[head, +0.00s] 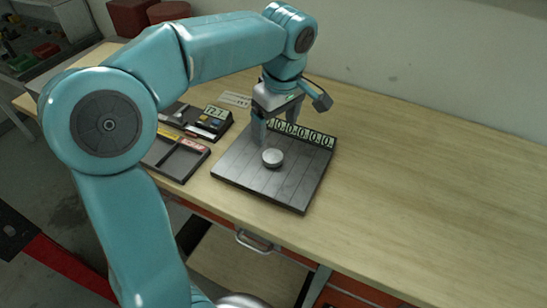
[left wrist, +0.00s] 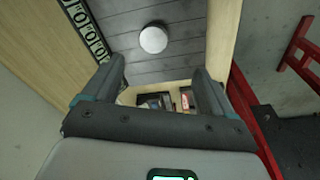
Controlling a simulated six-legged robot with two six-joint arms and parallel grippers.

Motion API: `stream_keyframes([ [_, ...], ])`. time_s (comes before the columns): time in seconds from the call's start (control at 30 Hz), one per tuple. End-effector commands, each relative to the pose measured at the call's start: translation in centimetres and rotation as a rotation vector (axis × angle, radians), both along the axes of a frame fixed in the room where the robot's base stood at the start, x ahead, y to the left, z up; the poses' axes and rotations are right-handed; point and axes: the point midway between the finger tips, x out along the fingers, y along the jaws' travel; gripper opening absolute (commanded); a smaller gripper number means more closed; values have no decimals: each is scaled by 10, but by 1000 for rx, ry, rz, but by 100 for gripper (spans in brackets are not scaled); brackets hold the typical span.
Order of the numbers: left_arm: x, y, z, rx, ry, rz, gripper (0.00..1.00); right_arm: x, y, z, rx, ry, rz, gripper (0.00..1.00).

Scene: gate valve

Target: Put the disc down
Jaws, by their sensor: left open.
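A pale round disc (head: 272,158) lies on a dark grooved plate (head: 285,190) on the workbench. It also shows in the left wrist view (left wrist: 153,39), beyond the fingertips and clear of them. My left gripper (head: 279,124) is above the back part of the plate, open, with nothing between its fingers. In the left wrist view its two fingers (left wrist: 158,72) stand wide apart. My right gripper is in neither view.
A strip of round marks (head: 305,134) runs along the plate's back edge. A dark tray (head: 175,157) and a device with a number display (head: 210,121) stand to the left. The bench top (head: 430,180) to the right is clear.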

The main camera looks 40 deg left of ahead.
Motion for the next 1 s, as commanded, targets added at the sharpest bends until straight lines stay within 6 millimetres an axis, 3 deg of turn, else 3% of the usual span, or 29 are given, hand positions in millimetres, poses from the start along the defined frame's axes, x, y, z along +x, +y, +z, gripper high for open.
stream_keyframes([
  [0.03, -1, 2, -15, 0, 7, 1, 86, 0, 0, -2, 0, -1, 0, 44],
  [0.2, -1, 7, -47, 0, 5, 2, 86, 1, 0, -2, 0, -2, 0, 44],
  [0.47, 2, 10, -69, -1, 5, 4, 86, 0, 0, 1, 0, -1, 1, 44],
  [0.7, 7, 16, -106, -1, 5, 4, 86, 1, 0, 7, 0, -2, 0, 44],
  [1.0, 8, 16, -113, -1, 1, 3, 86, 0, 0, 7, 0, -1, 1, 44],
])
